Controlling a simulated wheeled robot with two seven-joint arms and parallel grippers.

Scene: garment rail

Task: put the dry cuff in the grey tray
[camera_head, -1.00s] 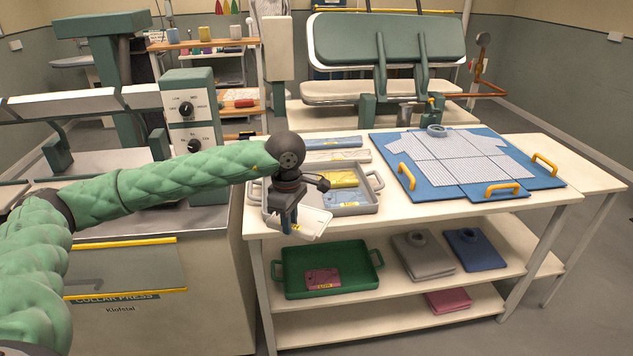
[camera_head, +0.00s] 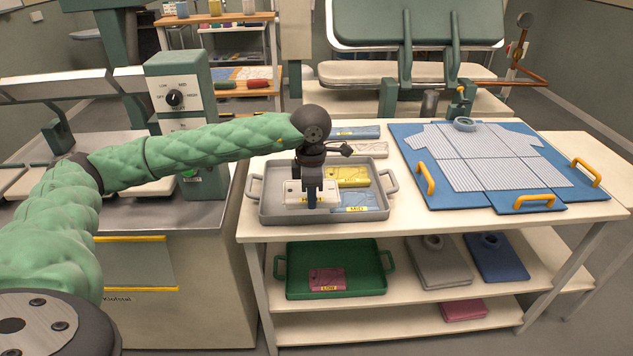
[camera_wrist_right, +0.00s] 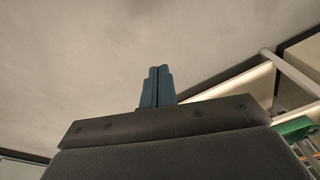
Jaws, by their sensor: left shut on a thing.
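The grey tray (camera_head: 275,219) sits on the near left part of the white table. My left gripper (camera_head: 317,204) points down over the tray's left half, shut on a white cuff (camera_head: 297,194) with a yellow label partly hidden by the fingers. The cuff lies level, in or just above the tray; I cannot tell whether it touches the floor of it. A yellow piece (camera_head: 350,176) and a light blue piece labelled MID (camera_head: 366,201) lie to its right in the tray. In the right wrist view my right gripper (camera_wrist_right: 158,70) has its blue fingers together, with nothing seen between them.
A green tray (camera_head: 283,293) with a pink piece (camera_head: 327,278) stands on the shelf below, beside folded grey and blue garments. Behind the grey tray lie blue and white pieces. A blue board (camera_head: 418,198) with a striped shirt (camera_head: 478,160) fills the table's right.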

